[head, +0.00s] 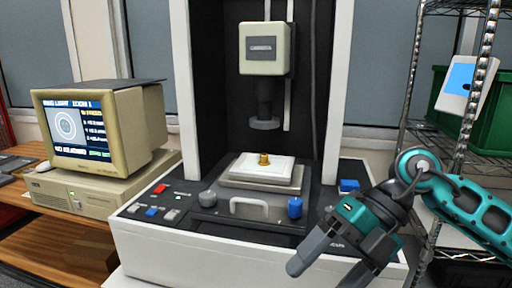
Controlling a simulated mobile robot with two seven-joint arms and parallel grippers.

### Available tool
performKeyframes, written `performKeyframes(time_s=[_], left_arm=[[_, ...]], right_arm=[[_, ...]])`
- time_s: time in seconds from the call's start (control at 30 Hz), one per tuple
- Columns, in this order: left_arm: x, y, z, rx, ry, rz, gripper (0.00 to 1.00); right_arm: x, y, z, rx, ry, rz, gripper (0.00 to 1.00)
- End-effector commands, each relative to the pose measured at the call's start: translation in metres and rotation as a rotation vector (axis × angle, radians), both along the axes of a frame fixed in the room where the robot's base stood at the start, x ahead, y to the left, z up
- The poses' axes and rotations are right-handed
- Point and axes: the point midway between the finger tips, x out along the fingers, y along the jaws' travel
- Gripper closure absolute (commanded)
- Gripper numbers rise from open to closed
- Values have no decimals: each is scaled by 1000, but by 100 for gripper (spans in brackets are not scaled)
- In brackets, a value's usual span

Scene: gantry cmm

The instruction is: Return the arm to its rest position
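My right arm (470,204), teal and grey, comes in from the right. My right gripper (322,274) points down and left in front of the measuring machine's front right corner. Its two dark grey fingers are apart, with nothing seen between them; the lower finger is partly cut off by the bottom edge. My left gripper is not in view. A small brass part (263,159) stands on a white plate (250,170) on the machine's stage, under the grey probe head (264,100). The gripper is well apart from the part.
A monitor (130,125) on a beige computer stands left on a wooden desk. A wire shelf (463,150) with a green bin (497,115) stands close behind my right arm.

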Motion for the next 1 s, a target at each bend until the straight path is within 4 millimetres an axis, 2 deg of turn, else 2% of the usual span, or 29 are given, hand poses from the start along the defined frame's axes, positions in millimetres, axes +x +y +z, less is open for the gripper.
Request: performKeyframes(time_s=[0.03, 0.1, 0.2, 0.27, 0.33, 0.43, 0.57, 0.67, 0.77, 0.87, 0.9, 1.0], left_arm=[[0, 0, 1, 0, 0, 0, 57], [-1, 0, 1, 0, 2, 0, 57], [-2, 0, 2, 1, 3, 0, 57], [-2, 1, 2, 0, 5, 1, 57], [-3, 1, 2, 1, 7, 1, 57], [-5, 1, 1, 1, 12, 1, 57], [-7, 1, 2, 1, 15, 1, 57], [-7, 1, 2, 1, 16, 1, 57], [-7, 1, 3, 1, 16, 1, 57], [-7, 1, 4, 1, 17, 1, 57], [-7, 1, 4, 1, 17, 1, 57], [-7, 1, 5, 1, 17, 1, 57]], right_arm=[[-10, 23, -2, 137, 49, 12, 12], [-18, 48, 4, 328, 103, -1, 12], [-21, 73, 17, 591, 184, -71, 12], [-17, 82, 24, 739, 233, -141, 12], [-9, 87, 30, 897, 292, -247, 12], [10, 82, 30, 1089, 375, -445, 12], [38, 60, 8, 1266, 484, -770, 12], [55, 35, -31, 1330, 570, -1061, 12], [60, 5, -85, 1326, 658, -1372, 12], [47, -25, -151, 1247, 750, -1690, 12], [36, -35, -177, 1197, 787, -1807, 12], [3, -56, -234, 1056, 869, -2047, 12]])
